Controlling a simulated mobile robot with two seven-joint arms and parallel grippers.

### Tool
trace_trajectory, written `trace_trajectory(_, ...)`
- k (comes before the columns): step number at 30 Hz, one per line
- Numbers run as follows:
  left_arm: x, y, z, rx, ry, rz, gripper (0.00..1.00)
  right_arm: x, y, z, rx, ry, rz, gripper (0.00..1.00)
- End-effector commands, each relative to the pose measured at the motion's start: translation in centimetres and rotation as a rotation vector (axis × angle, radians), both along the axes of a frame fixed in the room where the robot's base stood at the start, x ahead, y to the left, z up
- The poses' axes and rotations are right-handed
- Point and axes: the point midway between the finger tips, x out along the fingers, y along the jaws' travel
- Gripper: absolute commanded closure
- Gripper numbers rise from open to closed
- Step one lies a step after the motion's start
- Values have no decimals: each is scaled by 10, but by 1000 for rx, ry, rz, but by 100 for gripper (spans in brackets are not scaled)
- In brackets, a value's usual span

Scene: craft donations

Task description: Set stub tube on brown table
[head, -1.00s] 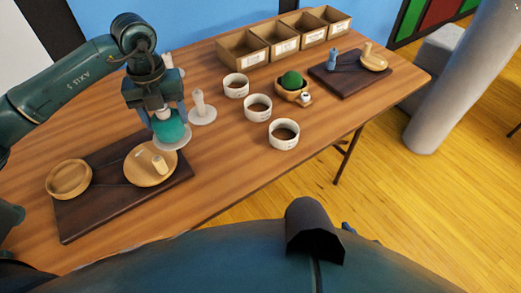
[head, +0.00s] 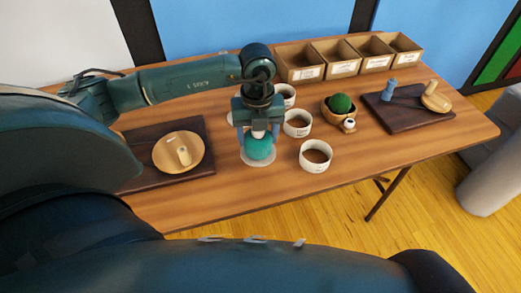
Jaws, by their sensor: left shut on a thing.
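My left gripper (head: 259,127) points down over the middle of the wooden brown table (head: 240,192). It is shut on the upper part of a teal, rounded thing (head: 260,149) with a pale disc (head: 245,161) under it. I cannot tell whether the disc touches the table. A blue cylinder-like piece (head: 388,91) stands on the right dark board (head: 412,123). My right gripper is not in view.
Three white cups with brown insides stand right of the gripper, the nearest (head: 316,156) close by. Several open cardboard boxes (head: 301,73) line the back. The table's front strip is clear.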

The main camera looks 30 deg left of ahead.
Motion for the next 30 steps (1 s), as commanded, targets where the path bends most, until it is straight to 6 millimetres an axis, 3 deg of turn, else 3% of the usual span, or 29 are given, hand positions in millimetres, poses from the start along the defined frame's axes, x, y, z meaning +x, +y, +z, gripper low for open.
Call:
trace_trajectory(10,0,0,-48,0,3,-1,62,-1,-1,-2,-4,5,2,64)
trace_trajectory(23,0,0,-56,1,-1,-2,62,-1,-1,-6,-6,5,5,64)
trace_trajectory(24,0,0,-56,1,-1,-2,38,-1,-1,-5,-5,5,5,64)
trace_trajectory(30,0,0,-55,1,-1,-2,21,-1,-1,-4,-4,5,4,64)
